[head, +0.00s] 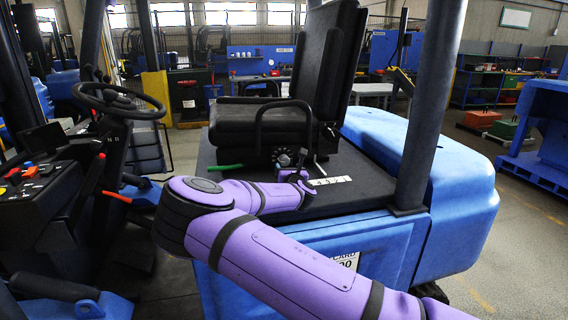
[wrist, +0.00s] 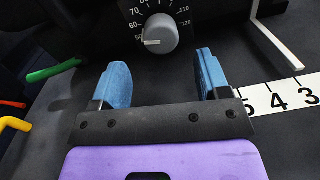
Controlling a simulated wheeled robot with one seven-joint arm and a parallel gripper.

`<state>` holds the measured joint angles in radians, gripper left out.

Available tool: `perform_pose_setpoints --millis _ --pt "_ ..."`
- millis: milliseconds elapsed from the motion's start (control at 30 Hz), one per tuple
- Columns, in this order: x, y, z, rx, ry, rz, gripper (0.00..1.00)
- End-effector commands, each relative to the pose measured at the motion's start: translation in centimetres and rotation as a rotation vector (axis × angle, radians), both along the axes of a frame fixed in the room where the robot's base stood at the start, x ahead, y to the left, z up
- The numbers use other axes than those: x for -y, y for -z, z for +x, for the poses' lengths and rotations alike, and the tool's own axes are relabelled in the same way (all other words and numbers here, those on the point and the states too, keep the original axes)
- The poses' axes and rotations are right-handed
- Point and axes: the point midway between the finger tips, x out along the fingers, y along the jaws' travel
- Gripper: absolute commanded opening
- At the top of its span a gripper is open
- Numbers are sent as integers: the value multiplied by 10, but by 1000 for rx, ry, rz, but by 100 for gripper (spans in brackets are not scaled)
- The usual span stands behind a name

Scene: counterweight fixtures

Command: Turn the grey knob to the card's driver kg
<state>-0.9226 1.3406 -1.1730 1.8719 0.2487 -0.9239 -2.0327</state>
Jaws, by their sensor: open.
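The grey knob (wrist: 158,35) sits in a dial on a dark panel at the top of the wrist view. Its white pointer line points left, at about the 50 mark. Readable marks include 50, 60, 70, 110 and 120. My gripper (wrist: 163,64) is open, its two blue fingers spread on the near side of the knob, with nothing between them. In the head view my arm reaches to the seat base, where the knob is too small to make out clearly.
A green lever (wrist: 52,72) is left of my gripper, with red (wrist: 12,104) and yellow (wrist: 14,124) lever ends farther left. A pale bent rod (wrist: 276,46) stands right of the knob. A white numbered strip (wrist: 282,98) lies right of my gripper. The black seat (head: 262,122) rises behind.

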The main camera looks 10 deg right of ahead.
Motion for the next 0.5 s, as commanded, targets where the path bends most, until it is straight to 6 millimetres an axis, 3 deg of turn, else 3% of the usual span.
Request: perform_pose_setpoints --millis 200,500 --pt "2 0 38 1 0 1 69" --pt "3 0 62 0 1 1 69"
